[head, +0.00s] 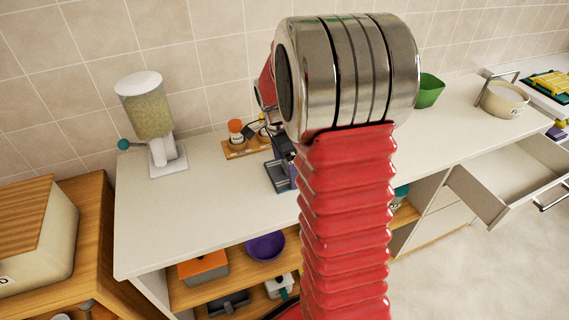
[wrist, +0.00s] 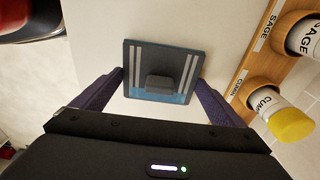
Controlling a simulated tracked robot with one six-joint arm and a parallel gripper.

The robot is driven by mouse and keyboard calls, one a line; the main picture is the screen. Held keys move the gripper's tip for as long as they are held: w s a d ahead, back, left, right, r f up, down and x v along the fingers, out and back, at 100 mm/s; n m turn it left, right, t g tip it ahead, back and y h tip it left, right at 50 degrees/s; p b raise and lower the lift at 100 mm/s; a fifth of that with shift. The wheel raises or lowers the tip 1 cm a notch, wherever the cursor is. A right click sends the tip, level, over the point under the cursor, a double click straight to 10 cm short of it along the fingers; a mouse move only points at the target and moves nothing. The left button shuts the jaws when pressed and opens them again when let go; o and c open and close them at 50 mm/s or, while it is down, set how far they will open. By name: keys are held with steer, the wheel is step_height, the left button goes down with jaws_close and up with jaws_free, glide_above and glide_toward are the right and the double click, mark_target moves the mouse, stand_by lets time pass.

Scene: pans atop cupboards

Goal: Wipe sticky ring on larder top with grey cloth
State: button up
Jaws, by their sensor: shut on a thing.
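The grey cloth is a flat dark square with pale stripes and a raised grey block in its middle; it shows in the wrist view (wrist: 163,54) and, partly hidden, in the head view (head: 279,178). My gripper (wrist: 160,82) has its purple fingers on either side of the cloth and is shut on it. The cloth is at or just above the white cupboard top (head: 215,205); I cannot tell whether it touches. No sticky ring shows; my arm covers part of the top.
A spice rack (wrist: 258,55) with labelled jars stands close right of the cloth in the wrist view. A dispenser (head: 150,115) stands left on the top. A green bowl (head: 430,91) and a cream pot (head: 503,100) stand right. A drawer (head: 510,175) is open. The front left top is clear.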

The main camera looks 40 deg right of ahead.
steer(key=o, duration=0.6)
steer(key=shift+o, duration=0.2)
steer(key=shift+f, duration=0.5)
steer(key=shift+c, duration=0.5)
steer(key=c, duration=0.8)
steer(key=shift+r, duration=2.55)
